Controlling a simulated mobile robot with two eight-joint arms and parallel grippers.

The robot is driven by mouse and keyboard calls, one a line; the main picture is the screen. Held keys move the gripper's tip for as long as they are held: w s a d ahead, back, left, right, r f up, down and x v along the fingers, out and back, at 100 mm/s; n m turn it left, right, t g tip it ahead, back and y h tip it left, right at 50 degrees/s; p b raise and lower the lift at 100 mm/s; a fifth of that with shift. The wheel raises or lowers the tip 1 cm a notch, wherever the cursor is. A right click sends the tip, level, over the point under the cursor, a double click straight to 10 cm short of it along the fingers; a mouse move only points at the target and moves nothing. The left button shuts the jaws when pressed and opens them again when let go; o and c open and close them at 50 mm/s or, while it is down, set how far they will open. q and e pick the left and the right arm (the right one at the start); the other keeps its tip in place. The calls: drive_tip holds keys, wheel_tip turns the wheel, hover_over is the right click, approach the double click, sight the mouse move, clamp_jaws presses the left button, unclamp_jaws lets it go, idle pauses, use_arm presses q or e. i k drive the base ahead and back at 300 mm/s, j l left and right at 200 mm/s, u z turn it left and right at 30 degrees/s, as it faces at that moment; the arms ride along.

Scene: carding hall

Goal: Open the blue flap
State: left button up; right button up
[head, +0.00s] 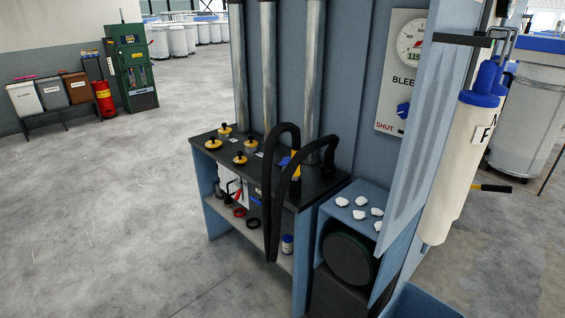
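No part is clearly marked as the blue flap, and I cannot tell which one it is. A pale blue upright panel (422,125) stands at the right of the machine, seen at a slant. A small blue piece (285,161) lies on the dark bench top, partly behind black hoses. A blue knob (403,109) sits on a white gauge plate (384,128) marked with "BLEE" and "SHUT"; the panel hides part of the plate. Neither of my grippers is in view.
The bench (214,222) holds yellow-and-black knobs (240,159). Thick black hoses (278,200) arch in front of it. A blue box (333,228) with white lumps on top stands beside it. A cream cylinder (458,165) hangs at right. The floor (110,230) at left is clear.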

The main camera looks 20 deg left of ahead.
sight(286, 160)
drive_tip(key=i+j, duration=0.15)
drive_tip(key=j, duration=0.4)
drive_tip(key=i+j+z, duration=0.1)
drive_tip(key=j, duration=0.45)
drive_tip(key=i+j, duration=0.1)
drive_tip(key=j, duration=0.45)
drive_tip(key=i+j+z, duration=0.1)
drive_tip(key=j, duration=0.45)
drive_tip(key=i+j, duration=0.65)
drive_tip(key=j, duration=0.1)
